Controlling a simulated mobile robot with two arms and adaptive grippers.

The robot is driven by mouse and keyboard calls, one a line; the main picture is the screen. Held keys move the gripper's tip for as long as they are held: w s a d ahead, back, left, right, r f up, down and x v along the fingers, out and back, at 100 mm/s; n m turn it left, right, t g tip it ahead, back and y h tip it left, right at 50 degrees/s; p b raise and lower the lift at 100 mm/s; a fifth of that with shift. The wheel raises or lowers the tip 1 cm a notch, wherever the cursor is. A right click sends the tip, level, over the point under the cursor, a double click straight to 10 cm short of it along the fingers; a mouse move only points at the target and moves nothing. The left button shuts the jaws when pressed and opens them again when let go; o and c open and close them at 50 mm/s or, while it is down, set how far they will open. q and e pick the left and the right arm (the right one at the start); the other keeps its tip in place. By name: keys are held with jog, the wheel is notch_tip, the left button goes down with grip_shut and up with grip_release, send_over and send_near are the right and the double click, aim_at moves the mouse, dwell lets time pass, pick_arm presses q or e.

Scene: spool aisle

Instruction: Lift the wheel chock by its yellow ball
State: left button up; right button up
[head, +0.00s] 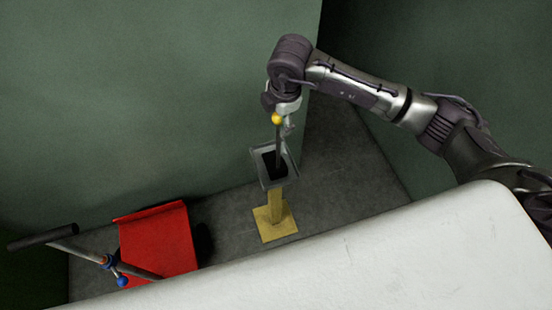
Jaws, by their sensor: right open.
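The yellow ball (275,118) sits at the top of a thin dark rod (278,145). The rod runs down into a grey open-topped holder (291,178) on a yellow post and square foot (275,221). A dark shape (270,165) fills the holder's inside; I cannot tell whether it is the wheel chock. My right gripper (283,121) is open and points down at the ball, with a finger beside it. I cannot tell whether it touches the ball. My left gripper is out of view.
A red angled panel (158,242) stands on the grey floor (335,185) at the left. A green wall (150,100) rises close behind the holder. Bare floor lies right of the post.

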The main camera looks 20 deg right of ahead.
grip_shut()
jog(key=shift+r, duration=0.2)
dwell(0.4)
